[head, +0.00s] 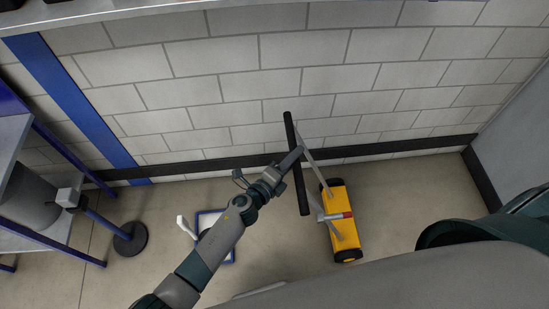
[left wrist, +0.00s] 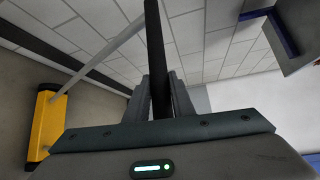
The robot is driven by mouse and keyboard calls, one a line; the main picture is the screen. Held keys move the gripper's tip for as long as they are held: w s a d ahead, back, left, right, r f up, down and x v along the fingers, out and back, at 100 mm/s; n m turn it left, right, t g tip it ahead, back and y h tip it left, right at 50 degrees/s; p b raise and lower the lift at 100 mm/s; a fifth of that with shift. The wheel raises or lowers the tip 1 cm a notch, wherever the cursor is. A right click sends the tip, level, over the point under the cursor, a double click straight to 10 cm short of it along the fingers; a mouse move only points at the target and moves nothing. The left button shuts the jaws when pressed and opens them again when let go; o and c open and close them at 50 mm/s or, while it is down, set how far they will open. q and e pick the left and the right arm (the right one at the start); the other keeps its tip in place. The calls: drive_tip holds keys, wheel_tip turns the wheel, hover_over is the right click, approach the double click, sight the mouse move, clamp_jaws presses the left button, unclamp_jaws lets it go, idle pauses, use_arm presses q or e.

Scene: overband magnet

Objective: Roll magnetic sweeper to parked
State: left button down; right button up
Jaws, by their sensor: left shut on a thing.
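The magnetic sweeper (head: 341,240) is a yellow box on dark wheels, with a red-tipped part on its top. It stands on the floor near the wall, right of centre in the head view. Grey struts rise from it to a black handle bar (head: 302,190). My left gripper (head: 294,157) is shut on this bar, near its middle. In the left wrist view the bar (left wrist: 155,45) runs between the fingers, and the yellow body (left wrist: 43,125) shows at the left. My right gripper is not in view.
A block wall (head: 230,95) with a black skirting (head: 390,150) runs behind the sweeper. A blue-framed item (head: 231,257) lies on the floor left of it, partly behind my arm. A black round base (head: 130,239) and a shelf unit (head: 50,238) stand farther left. A grey panel (head: 515,135) closes the right.

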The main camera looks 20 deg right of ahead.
use_arm(q)
drive_tip(key=shift+s+d, duration=0.15)
drive_tip(key=shift+d, duration=0.35)
drive_tip(key=shift+s+d, duration=0.1)
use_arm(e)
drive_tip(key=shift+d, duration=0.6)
use_arm(q)
drive_tip(key=c, duration=1.5)
unclamp_jaws()
drive_tip(key=shift+d, duration=0.15)
drive_tip(key=shift+c, duration=0.2)
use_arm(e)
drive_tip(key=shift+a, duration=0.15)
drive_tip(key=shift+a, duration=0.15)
